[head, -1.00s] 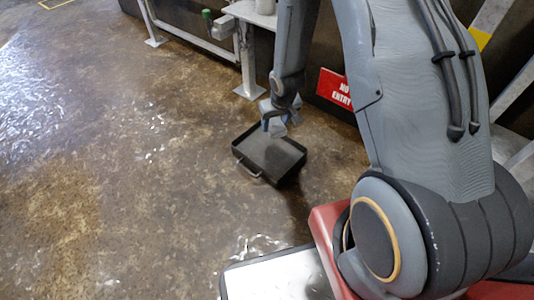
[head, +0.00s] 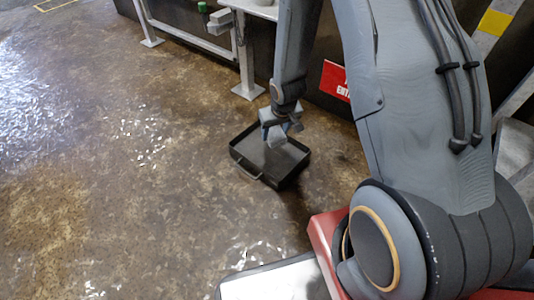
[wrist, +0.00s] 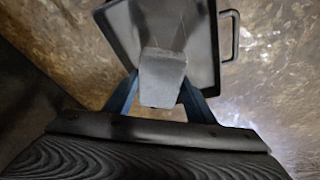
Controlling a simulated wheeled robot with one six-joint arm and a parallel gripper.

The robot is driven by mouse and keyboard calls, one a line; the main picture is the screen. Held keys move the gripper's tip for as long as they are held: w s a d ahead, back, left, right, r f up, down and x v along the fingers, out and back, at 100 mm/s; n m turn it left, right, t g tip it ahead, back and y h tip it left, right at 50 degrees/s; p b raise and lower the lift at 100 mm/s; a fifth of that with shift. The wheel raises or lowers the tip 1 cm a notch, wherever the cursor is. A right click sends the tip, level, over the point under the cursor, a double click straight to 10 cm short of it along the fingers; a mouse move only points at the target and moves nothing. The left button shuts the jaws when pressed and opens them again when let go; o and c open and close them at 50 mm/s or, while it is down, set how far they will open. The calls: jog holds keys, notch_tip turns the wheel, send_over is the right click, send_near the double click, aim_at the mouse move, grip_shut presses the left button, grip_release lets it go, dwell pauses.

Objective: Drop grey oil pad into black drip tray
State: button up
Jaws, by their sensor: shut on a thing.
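The black drip tray (head: 282,175) lies on the floor in the middle of the head view, with a handle on its near side. In the wrist view the tray (wrist: 203,62) fills the upper middle, its handle at the right. My gripper (head: 272,122) is over the tray's far part. Its blue fingers are shut on the grey oil pad (head: 275,136), which hangs down over the tray. In the wrist view the pad (wrist: 162,78) sits between the fingers (wrist: 160,98) and overlaps the tray. I cannot tell whether its lower end touches the tray.
A red sign (head: 336,80) stands against the dark wall behind my arm. A white frame with a post foot (head: 248,91) stands beyond the tray. The brown, wet-looking floor (head: 110,180) left of the tray is clear.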

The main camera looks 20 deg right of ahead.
jog(key=o, duration=1.1)
jog(key=shift+r, duration=0.1)
jog(key=p+v, duration=0.5)
jog(key=v, duration=0.2)
jog(key=shift+s+r, duration=0.15)
jog(key=shift+r, duration=0.2)
